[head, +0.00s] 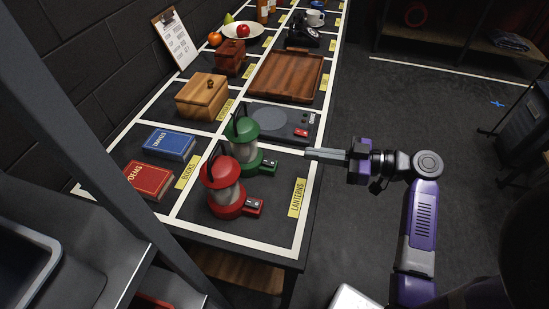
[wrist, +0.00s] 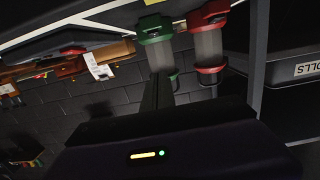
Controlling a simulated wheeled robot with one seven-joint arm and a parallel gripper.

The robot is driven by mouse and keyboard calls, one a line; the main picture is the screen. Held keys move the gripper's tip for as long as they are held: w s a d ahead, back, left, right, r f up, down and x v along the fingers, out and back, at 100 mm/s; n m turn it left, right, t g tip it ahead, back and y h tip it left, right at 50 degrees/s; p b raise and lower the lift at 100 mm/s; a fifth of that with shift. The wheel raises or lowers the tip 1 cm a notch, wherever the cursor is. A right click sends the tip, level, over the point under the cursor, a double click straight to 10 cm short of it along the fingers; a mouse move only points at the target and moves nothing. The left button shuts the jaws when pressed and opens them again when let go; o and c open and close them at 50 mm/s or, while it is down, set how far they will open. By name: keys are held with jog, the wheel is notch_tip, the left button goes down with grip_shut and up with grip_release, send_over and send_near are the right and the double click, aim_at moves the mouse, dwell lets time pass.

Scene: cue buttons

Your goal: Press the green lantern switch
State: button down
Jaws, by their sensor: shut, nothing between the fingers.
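The green lantern (head: 243,143) stands upright on the black table in the section labelled LANTERNS. Its switch (head: 267,166) is a small grey piece on a green base arm at its lower right. The lantern also shows, upside down, in the wrist view (wrist: 160,52). A red lantern (head: 223,187) with a similar switch (head: 253,205) stands in front of it. My gripper (head: 308,154) is shut and empty, to the right of the green switch and apart from it, near the table's right edge. In the wrist view the fingers partly overlap the green lantern.
A grey device with a round plate (head: 270,119) sits behind the lanterns. Blue and red books (head: 168,144) lie to the left, with a wooden box (head: 202,97) behind. A yellow label (head: 297,198) lies at the right edge. Open floor is to the right.

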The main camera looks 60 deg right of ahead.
jog(key=shift+w, duration=0.15)
jog(key=p, duration=0.2)
send_over(269, 163)
jog(key=s, duration=0.2)
jog(key=shift+w+d+f, duration=0.15)
jog(key=shift+d+f, duration=0.3)
jog(key=f, duration=0.3)
jog(key=shift+w+f, duration=0.15)
jog(key=shift+w, duration=0.05)
jog(key=shift+f, duration=0.45)
jog(key=shift+w+a, duration=0.1)
